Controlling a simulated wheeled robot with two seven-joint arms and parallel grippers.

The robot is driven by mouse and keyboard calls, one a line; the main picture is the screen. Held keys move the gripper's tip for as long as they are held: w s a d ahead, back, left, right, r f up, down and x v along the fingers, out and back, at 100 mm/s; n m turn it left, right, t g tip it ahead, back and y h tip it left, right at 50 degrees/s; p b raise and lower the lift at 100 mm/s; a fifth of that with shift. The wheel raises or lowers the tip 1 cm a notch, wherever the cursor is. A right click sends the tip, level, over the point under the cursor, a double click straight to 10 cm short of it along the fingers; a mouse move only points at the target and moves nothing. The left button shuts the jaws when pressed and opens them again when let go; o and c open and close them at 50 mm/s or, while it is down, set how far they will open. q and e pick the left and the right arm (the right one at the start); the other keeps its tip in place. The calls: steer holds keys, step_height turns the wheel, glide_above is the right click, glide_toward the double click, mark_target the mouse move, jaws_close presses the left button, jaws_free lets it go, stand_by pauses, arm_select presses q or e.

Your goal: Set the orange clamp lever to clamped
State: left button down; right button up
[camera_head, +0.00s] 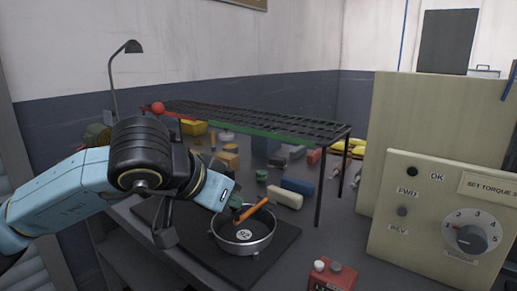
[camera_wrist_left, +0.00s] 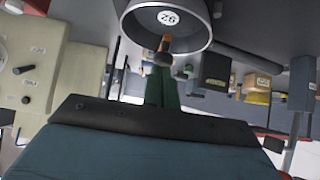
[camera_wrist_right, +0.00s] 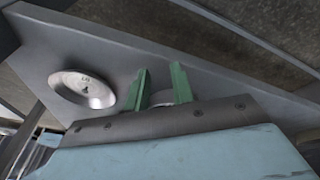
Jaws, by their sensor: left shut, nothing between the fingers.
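The orange clamp lever (camera_head: 252,209) slants across the rim of a round silver pan (camera_head: 240,251) marked 92, on a dark mat. My right gripper (camera_wrist_right: 163,84) is open and empty, out of the head view, near a shallow silver dish (camera_wrist_right: 82,89).
A dark rack (camera_head: 250,119) on thin legs stands behind the pan, with several coloured blocks beneath it. A beige control panel (camera_head: 435,225) with a dial stands at the right. A red box (camera_head: 330,277) with buttons sits right of the mat. A lamp (camera_head: 132,46) rises at the back left.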

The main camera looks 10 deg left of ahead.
arm_select(q)
steer(key=shift+f, duration=0.3)
arm_select(e)
steer(key=shift+s+f, duration=0.1)
steer(key=shift+s, duration=0.05)
arm_select(q)
steer(key=shift+s+r, duration=0.1)
